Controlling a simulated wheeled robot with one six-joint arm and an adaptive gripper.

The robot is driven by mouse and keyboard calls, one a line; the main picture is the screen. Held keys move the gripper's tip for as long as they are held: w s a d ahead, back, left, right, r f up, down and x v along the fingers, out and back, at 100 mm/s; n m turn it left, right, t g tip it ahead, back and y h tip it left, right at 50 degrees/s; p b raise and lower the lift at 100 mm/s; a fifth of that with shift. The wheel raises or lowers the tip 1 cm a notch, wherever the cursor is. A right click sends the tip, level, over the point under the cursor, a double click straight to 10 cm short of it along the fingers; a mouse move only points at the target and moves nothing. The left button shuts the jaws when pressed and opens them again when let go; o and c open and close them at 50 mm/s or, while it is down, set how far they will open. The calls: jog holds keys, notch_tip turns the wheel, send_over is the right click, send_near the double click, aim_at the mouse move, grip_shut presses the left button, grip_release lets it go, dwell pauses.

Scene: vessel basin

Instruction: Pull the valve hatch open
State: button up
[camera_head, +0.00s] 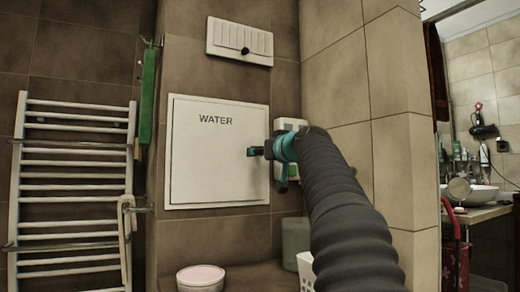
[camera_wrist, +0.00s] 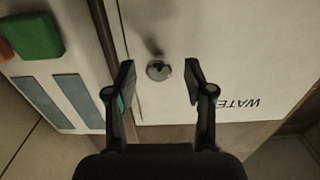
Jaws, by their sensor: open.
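The valve hatch (camera_head: 215,160) is a white square panel marked WATER on the brown tiled wall, and it looks shut. In the wrist view the hatch (camera_wrist: 225,50) appears upside down, with its small round metal knob (camera_wrist: 158,70) near one edge. My gripper (camera_wrist: 160,82) is open, with one finger on each side of the knob and a gap to each. In the head view my gripper (camera_head: 262,151) is at the right edge of the hatch, and my arm hides the knob there.
A white device (camera_head: 290,124) with grey panels and a green part sits on the wall right beside the hatch. A towel radiator (camera_head: 75,185) stands left. A pink-lidded tub (camera_head: 201,278) and a white basket (camera_head: 306,270) are below.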

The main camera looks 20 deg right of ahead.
jog(key=shift+w, duration=1.15)
grip_shut()
